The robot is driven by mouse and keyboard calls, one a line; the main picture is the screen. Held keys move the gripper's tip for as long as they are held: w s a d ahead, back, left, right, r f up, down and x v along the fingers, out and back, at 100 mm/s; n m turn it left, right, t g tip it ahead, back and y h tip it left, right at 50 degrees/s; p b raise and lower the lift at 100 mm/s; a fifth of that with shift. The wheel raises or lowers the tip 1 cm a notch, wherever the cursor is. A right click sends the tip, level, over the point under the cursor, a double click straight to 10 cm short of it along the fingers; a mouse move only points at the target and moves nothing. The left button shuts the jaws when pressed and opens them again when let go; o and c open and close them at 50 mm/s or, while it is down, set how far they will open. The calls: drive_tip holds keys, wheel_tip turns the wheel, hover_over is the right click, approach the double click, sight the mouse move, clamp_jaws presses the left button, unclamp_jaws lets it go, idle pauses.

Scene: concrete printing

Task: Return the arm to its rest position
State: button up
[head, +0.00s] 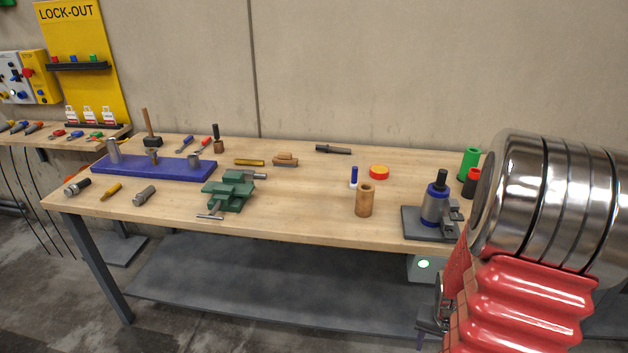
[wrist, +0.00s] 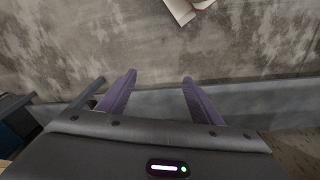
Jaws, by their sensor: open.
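My gripper shows in the wrist view (wrist: 159,82), with its two purple fingers spread apart and nothing between them. The wrist view looks onto a stained grey concrete surface (wrist: 110,35), with a greyish band below it. In the head view, my arm covers the right side, in shiny metal rings and a red ribbed sleeve. A small dark part with a purple tip shows low beside the red sleeve, in front of the bench; it seems to be my gripper (head: 420,338). It is clear of the bench top.
A wooden workbench (head: 300,215) holds a green vise (head: 232,190), a blue tool holder (head: 135,168), a wooden cylinder (head: 364,200) and a blue-and-grey device (head: 436,205). A grey lower shelf (head: 260,275) runs beneath. A yellow lock-out board (head: 85,40) hangs at the left.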

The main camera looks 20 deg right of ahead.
drive_tip(key=w+a+r+n+t+y, duration=0.1)
drive_tip(key=a+r+n, duration=0.8)
drive_tip(key=a+r, duration=2)
drive_tip(key=w+a+t, duration=0.1)
drive_tip(key=w+t, duration=0.1)
drive_tip(key=t, duration=0.2)
drive_tip(key=shift+a+y, duration=0.2)
drive_tip(key=shift+y, duration=0.1)
drive_tip(key=shift+f, duration=0.1)
